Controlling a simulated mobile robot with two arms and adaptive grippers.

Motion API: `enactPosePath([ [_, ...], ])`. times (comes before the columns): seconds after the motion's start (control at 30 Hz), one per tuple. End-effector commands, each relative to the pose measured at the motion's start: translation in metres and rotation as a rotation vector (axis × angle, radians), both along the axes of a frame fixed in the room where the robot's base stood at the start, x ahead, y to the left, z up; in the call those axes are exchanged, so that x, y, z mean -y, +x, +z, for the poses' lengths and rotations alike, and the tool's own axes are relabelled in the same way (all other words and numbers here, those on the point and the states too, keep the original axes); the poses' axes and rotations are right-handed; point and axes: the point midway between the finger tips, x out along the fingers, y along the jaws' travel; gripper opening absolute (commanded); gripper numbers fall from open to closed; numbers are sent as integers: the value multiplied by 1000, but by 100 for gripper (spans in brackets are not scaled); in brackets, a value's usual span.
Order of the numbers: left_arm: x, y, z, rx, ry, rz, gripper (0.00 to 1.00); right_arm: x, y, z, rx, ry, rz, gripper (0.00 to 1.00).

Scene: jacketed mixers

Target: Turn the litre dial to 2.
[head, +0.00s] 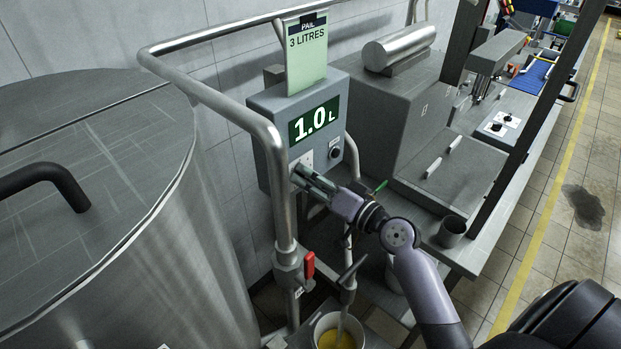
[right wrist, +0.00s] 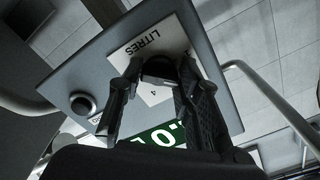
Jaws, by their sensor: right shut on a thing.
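A grey control box (head: 270,115) on the pipe frame has a green display (head: 314,120) reading 1.0 L. In the right wrist view, the dark litre dial (right wrist: 160,68) sits on a white plate (right wrist: 145,42) marked LITRES, with a 4 showing. My right gripper (head: 301,172) is at the lower left of the box face and hides the dial in the head view. In the right wrist view its two fingers (right wrist: 160,75) are shut on the dial, one on each side. The dial's pointer is not clear to me. My left gripper is not in view.
A round black knob (head: 335,153) sits right of the dial plate. A card (head: 307,55) above reads PAIL 3 LITRES. A pail (head: 325,322) with yellow liquid stands under the spout. A red-handled valve (head: 309,264) is on the pipe. A large steel vessel (head: 165,235) fills the left.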

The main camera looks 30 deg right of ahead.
Motion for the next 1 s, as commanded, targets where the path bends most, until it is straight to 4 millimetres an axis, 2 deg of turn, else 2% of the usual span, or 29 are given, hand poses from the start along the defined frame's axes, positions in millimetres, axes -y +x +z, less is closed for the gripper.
enactPosePath([
  [0.07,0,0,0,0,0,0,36,1,0,1,2,0,-2,35],
  [0.3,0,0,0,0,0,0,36,0,0,1,2,0,-1,51],
  [0.67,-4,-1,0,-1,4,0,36,1,-2,0,0,-2,-1,52],
  [0.83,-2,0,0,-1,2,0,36,8,-22,-2,-3,-4,-1,52],
  [1.0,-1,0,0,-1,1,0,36,19,-54,-2,-5,-4,0,52],
])
